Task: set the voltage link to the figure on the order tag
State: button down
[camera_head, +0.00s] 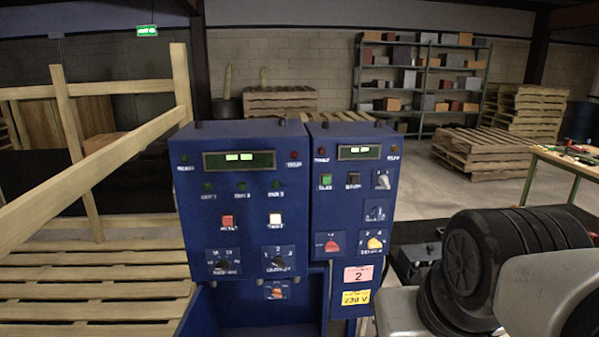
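A yellow tag reading 230 V (356,297) is on the blue post below the right control box (318,200). A pink tag with the figure 2 (363,275) is just above it. Which fitting is the voltage link I cannot tell, as the labels are too small. A small plate with an orange piece (277,292) sits under the left control box (185,215). A dark blue plate (375,213) is on the right box, its setting unreadable. My arm (480,260) fills the lower right; I cannot make out my gripper.
The left box has two black knobs (222,264) (277,263); the right has a red knob (333,244), a yellow knob (374,243) and a grey knob (383,180). A wooden rail (90,180) and pallet boards (90,285) lie left. Open floor (415,180) lies behind right.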

aim_at(276, 292)
jog(key=l+u, duration=0.7)
jog(key=j+z, duration=0.15)
jog(key=z, duration=0.5)
jog(key=i+u, duration=0.25)
jog(key=i, duration=0.45)
jog(key=i+u, duration=0.25)
jog(key=i, duration=0.5)
